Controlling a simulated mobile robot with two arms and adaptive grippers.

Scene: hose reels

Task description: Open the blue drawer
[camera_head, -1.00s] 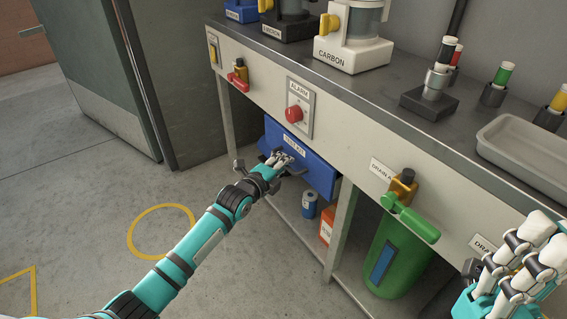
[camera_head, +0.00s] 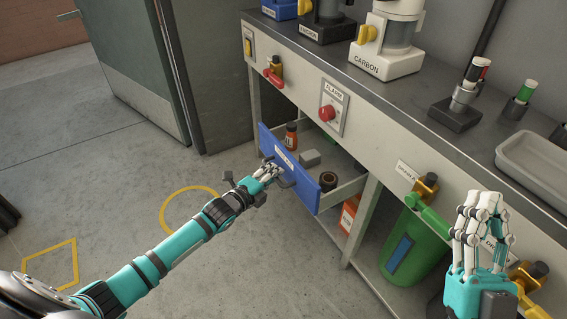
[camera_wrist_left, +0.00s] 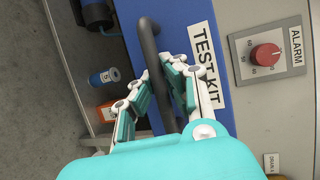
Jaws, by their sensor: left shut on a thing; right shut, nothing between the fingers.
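The blue drawer (camera_head: 268,139) stands pulled out from under the bench, with its inside in view. Its white label reads TEST KIT in the left wrist view (camera_wrist_left: 207,62). My left gripper (camera_head: 275,172) is at the drawer front, shut on the dark bar handle (camera_wrist_left: 148,45). In the left wrist view the bar runs between the fingers. An orange bottle (camera_head: 291,137), a grey box (camera_head: 310,158) and a dark round item (camera_head: 328,180) are in the drawer. My right gripper (camera_head: 484,213) is shut and empty, at the right in front of the bench.
A green cylinder (camera_head: 420,250) and an orange container (camera_head: 349,214) stand below. The bench top holds a CARBON unit (camera_head: 390,55) and a grey tray (camera_head: 535,160). The floor left of the drawer is clear.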

